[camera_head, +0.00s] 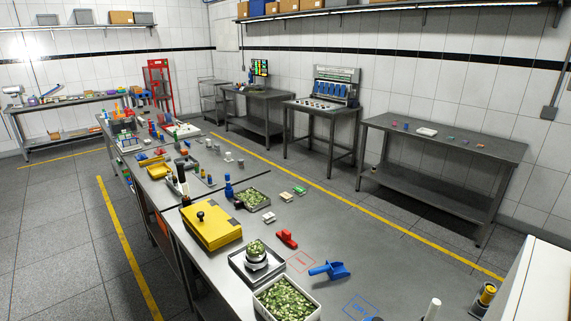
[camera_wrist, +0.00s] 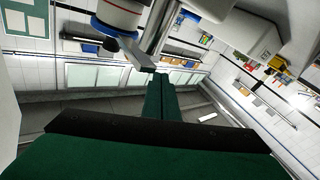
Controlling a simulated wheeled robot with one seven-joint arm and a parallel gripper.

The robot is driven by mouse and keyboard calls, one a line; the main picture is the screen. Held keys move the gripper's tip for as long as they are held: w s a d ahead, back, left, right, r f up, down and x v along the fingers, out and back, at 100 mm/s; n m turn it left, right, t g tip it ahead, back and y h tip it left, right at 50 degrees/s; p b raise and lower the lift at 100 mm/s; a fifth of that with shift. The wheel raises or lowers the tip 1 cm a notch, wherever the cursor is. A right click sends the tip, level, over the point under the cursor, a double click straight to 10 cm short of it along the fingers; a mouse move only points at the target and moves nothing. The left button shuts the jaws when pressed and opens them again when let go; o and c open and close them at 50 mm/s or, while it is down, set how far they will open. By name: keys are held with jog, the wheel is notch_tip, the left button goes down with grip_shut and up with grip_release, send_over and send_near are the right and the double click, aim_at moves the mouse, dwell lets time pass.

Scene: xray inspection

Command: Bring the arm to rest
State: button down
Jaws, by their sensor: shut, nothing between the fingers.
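My gripper (camera_wrist: 161,88) shows in the wrist view as two long green fingers. They lie side by side, closed together, with nothing held between them. The fingers are seen against a tilted view of the room, with wall and floor beyond, and nothing is seen touching them. My gripper does not show in the head view.
In the head view a long steel bench (camera_head: 325,225) carries a yellow box (camera_head: 211,228), a tray of green pieces (camera_head: 287,300), a blue scoop (camera_head: 329,270) and a red item (camera_head: 287,239). A side table (camera_head: 450,143) stands at the right wall. Floor between them is clear.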

jog(key=s+a+f+g+y, duration=0.1)
jog(key=s+a+f, duration=0.2)
jog(key=s, duration=0.7)
jog(key=s+a+f+g+y, duration=0.1)
jog(key=s+a+f, duration=0.3)
jog(key=s, duration=0.5)
jog(key=s+a+f+g+y, duration=0.1)
jog(key=s+a+f, duration=0.3)
jog(key=s, duration=0.6)
jog(key=shift+s+a+f+m+g+y, duration=0.3)
jog(key=shift+s+f+g+y, duration=0.1)
jog(key=shift+f+y, duration=0.3)
jog(key=shift+w, duration=0.1)
